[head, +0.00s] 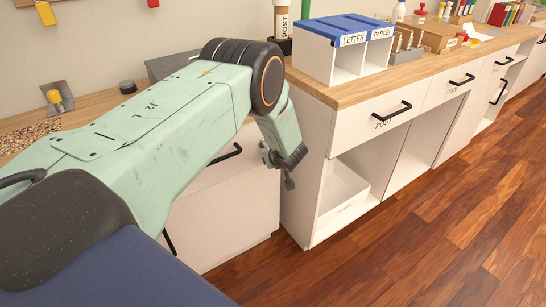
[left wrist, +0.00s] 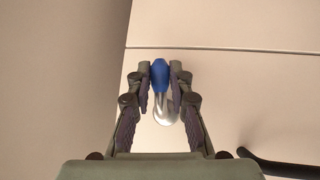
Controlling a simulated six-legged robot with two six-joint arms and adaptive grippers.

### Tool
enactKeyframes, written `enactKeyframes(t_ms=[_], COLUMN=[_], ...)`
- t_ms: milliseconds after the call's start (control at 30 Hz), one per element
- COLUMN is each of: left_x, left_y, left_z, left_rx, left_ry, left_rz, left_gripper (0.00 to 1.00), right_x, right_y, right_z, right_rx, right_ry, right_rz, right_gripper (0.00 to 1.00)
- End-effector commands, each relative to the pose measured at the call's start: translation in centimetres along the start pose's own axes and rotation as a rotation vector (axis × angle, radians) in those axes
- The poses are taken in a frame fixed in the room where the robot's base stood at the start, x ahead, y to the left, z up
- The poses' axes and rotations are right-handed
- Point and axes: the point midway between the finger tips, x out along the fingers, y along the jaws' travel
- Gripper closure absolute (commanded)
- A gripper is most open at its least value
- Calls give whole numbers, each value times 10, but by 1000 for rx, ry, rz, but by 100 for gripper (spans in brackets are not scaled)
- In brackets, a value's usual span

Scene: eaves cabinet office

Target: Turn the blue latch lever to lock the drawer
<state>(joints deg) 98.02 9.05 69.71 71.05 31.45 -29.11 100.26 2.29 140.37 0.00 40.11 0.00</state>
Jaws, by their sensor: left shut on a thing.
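The blue latch lever (left wrist: 159,75) shows in the left wrist view between the fingertips of my left gripper (left wrist: 161,82). The fingers are shut on its blue end, one on each side. A curved silver metal part (left wrist: 167,112) of the lever lies below the blue end, against a pale cabinet front. In the head view my left gripper (head: 288,168) is in front of the pale cabinet, and the lever is hidden there. A pale drawer front with a black bar handle (head: 226,154) is partly covered by my left arm. My right gripper is not in view.
A dark handle (left wrist: 275,165) lies at the lower right in the left wrist view. A blue-topped letter and parcel sorter (head: 345,58) stands on the counter. The wooden floor (head: 440,240) is clear.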

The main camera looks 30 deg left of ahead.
Motion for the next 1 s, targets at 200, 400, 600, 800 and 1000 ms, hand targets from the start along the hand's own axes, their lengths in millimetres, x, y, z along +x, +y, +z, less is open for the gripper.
enactKeyframes(t_ms=[200,400,600,800,1000], left_x=[0,-1,-1,-1,-1], left_y=[-2,-4,-5,-5,-5], left_z=[0,0,0,-1,-1], left_rx=[56,85,95,96,95], left_ry=[-13,-20,-23,-23,-22], left_rz=[-55,-83,-94,-95,-95], left_gripper=[100,100,100,100,76], right_x=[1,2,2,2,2], right_y=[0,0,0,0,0], right_z=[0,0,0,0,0], right_rx=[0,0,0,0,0], right_ry=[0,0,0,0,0], right_rz=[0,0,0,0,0], right_gripper=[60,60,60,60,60])
